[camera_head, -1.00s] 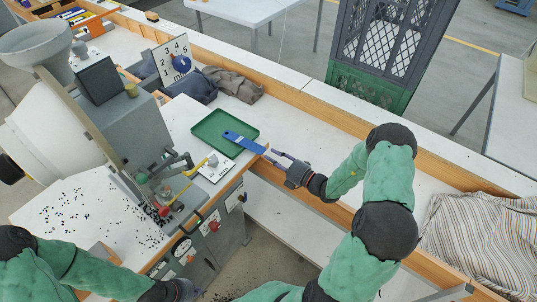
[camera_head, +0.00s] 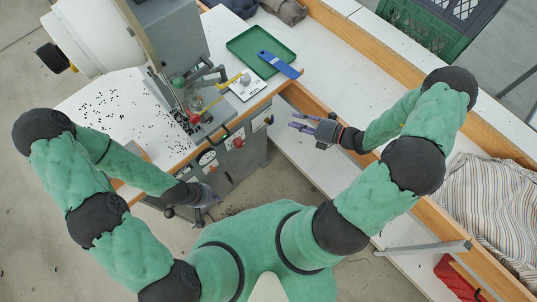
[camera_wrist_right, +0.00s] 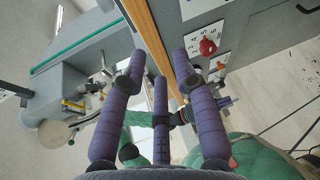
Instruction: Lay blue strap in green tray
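The blue strap (camera_head: 279,64) lies slantwise across the near right rim of the green tray (camera_head: 247,44) in the head view. One end is inside the tray and the other sticks out past the rim, towards the bench edge. My right gripper (camera_head: 301,123) is open and empty, below and right of the strap and apart from it. Its spread purple fingers (camera_wrist_right: 160,65) show in the right wrist view with nothing between them.
The eyelet press (camera_head: 180,60) stands left of the tray, with a yellow-handled lever and a white card (camera_head: 248,87) close by. Black eyelets are scattered on the bench. A wooden ledge (camera_head: 330,128) runs along the right. A striped cloth (camera_head: 490,205) lies at far right.

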